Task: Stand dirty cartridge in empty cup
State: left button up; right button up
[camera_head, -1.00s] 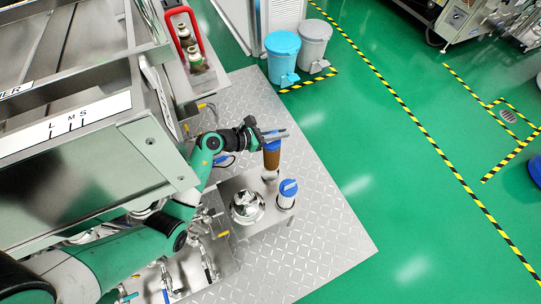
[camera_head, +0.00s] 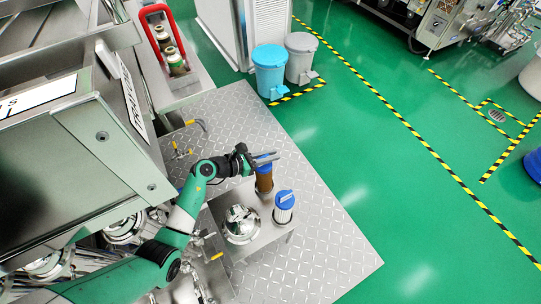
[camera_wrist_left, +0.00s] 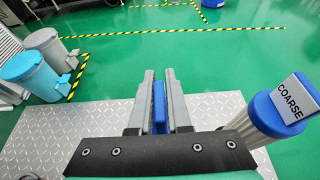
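The dirty cartridge (camera_head: 264,183) is brown with a blue cap and stands upright over the small steel stand. My left gripper (camera_head: 265,159) is at its top. In the left wrist view, the fingers (camera_wrist_left: 159,100) are closed on both sides of the cap's blue tab (camera_wrist_left: 159,108). The cartridge's lower end is down at the far side of the stand. The empty cup is not clearly distinguishable there, so I cannot tell how deep the cartridge sits in it. My right gripper is out of view.
A white cartridge (camera_head: 284,212) with a blue cap stands close beside; its tag reads COARSE in the left wrist view (camera_wrist_left: 288,101). A shiny dome (camera_head: 240,225) is on the stand (camera_head: 262,240). Blue (camera_head: 270,72) and grey (camera_head: 300,58) bins are farther back. Floor to the right is clear.

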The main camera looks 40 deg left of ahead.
pick_arm(q)
jog(key=o, duration=0.3)
jog(key=shift+o, duration=0.2)
jog(key=shift+s+r, duration=0.15)
jog(key=shift+r, duration=0.2)
jog(key=p+v, duration=0.6)
jog(key=v, duration=0.5)
jog(key=shift+s, duration=0.35)
jog(key=shift+a+r, duration=0.1)
jog(key=shift+a, duration=0.05)
